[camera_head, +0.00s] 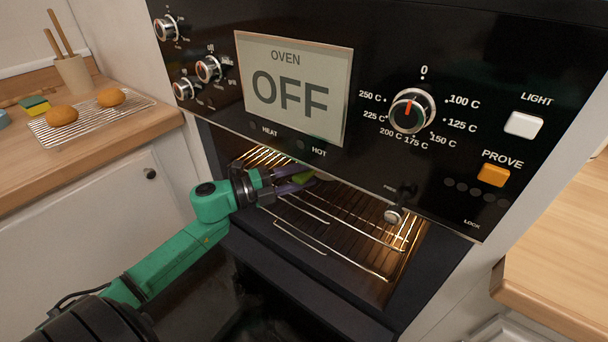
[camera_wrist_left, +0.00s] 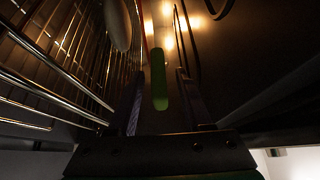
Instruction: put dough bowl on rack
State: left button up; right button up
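My left gripper (camera_head: 290,182) reaches into the oven opening from the left, with its two fingers spread apart. A green piece (camera_head: 303,176) shows at the fingertips. In the left wrist view this green piece (camera_wrist_left: 159,92) is a narrow upright strip with a rounded end, between the fingers, with dark gaps on both sides. I cannot tell whether it is part of the dough bowl; no full bowl shape shows. The wire oven rack (camera_head: 345,232) lies below and right of the gripper. It fills the left side of the left wrist view (camera_wrist_left: 60,50). My right gripper is out of view.
The oven's front ledge (camera_head: 300,283) lies below. Two buns (camera_head: 62,116) sit on a cooling rack on the left counter. The right counter (camera_head: 560,250) is bare.

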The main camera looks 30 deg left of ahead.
pick_arm(q)
jog(key=shift+r, duration=0.1)
jog(key=v, duration=1.2)
